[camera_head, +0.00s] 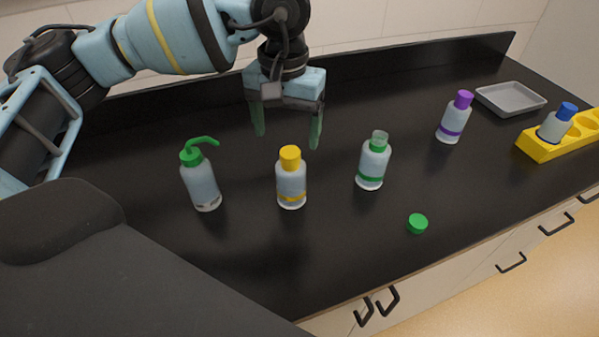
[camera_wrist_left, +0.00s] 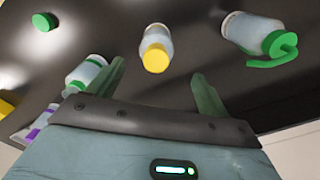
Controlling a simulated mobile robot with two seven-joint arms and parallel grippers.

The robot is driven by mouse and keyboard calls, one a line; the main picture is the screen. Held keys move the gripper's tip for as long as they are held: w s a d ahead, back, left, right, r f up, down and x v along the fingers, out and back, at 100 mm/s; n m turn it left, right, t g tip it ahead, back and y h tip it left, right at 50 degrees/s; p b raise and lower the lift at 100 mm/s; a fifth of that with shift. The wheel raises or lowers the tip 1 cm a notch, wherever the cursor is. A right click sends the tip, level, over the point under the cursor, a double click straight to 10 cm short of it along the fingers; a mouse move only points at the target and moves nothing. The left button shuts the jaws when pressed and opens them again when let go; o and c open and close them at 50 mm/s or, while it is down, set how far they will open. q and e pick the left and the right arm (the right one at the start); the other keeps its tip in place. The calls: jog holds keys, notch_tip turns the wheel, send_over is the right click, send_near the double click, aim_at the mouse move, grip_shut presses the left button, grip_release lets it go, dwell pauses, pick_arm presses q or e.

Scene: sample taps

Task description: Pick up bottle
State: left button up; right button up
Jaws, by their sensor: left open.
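Several bottles stand upright on the black counter. A yellow-capped bottle (camera_head: 291,180) is in the middle, and an uncapped green-banded bottle (camera_head: 373,163) is to its right. A wash bottle with a green spout (camera_head: 200,180) is to its left, and a purple-capped bottle (camera_head: 454,119) is farther right. My left gripper (camera_head: 287,140) is open and empty above and behind the yellow-capped bottle. In the left wrist view the yellow-capped bottle (camera_wrist_left: 157,48) shows beyond the gap between the fingers (camera_wrist_left: 160,80), apart from them. My right gripper does not show.
A loose green cap (camera_head: 417,223) lies on the counter (camera_head: 340,245) near its front edge. A yellow rack (camera_head: 540,150) holding a blue-capped bottle (camera_head: 556,124) and a grey tray (camera_head: 510,98) are at the right. A raised ledge runs along the back.

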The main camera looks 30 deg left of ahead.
aim_at(290, 152)
pick_arm(q)
jog(key=shift+s, duration=0.2)
jog(key=shift+s+f, duration=0.1)
jog(key=shift+f, duration=1.25)
jog(key=shift+d+f, duration=0.1)
jog(key=shift+f, duration=0.15)
jog(key=f, duration=0.1)
jog(key=f+p, duration=0.1)
jog(key=f, duration=0.1)
jog(key=shift+w+d+f, duration=0.15)
jog(key=shift+w+f, duration=0.05)
jog(key=shift+w, duration=0.2)
jog(key=shift+f, duration=0.65)
jog(key=shift+c, duration=0.6)
jog(key=c, duration=1.4)
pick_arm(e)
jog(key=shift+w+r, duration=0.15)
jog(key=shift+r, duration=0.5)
